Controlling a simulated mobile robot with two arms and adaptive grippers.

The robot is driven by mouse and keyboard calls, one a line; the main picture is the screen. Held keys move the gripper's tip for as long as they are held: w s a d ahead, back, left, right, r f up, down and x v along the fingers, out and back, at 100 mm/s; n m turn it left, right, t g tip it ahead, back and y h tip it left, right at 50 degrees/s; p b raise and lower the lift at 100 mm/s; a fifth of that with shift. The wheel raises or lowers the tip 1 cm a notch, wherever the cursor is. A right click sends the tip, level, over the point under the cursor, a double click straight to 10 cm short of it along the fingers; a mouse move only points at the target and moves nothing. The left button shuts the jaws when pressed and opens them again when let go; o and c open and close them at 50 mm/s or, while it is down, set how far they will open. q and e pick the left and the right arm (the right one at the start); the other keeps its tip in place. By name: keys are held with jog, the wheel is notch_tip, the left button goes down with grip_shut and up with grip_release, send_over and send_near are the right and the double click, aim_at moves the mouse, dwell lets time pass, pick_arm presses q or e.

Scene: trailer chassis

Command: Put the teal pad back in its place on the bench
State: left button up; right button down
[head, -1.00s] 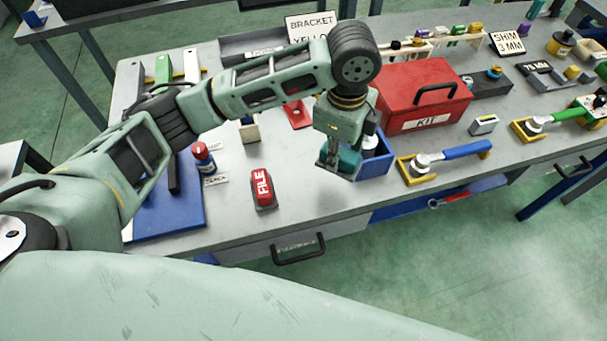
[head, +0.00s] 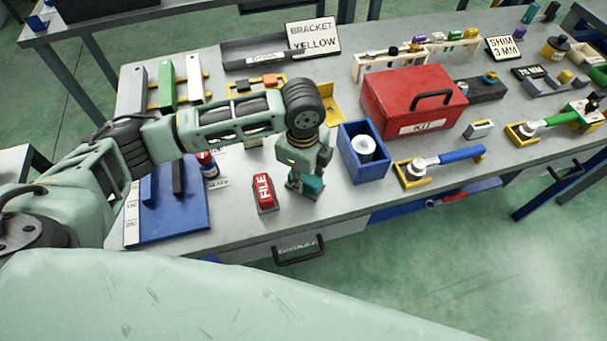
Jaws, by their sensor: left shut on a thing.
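My left gripper (head: 301,188) is shut on the teal pad (head: 314,186), low over the front of the grey bench (head: 235,229). The pad is partly hidden by the gripper, and I cannot tell whether it touches the bench top. It is just right of the red FILE block (head: 264,192) and left of the blue bin (head: 362,160). My right gripper is not in view.
The blue bin holds a white roll (head: 365,146). A red KIT box (head: 413,98) stands behind it. A blue board (head: 178,222) with upright bars lies at the left. A yellow holder (head: 333,112) is partly behind my arm. Bare bench lies in front of the FILE block.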

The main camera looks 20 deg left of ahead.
aim_at(304, 176)
pick_arm(q)
jog(key=o, duration=0.6)
jog(key=shift+f, duration=0.15)
jog(key=shift+c, duration=0.2)
jog(key=o, duration=0.5)
jog(key=shift+c, duration=0.2)
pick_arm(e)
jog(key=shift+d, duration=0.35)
pick_arm(q)
notch_tip(304, 176, up, 11)
jog(key=shift+r+b, duration=0.1)
jog(key=shift+b, duration=0.95)
jog(key=shift+r, duration=0.6)
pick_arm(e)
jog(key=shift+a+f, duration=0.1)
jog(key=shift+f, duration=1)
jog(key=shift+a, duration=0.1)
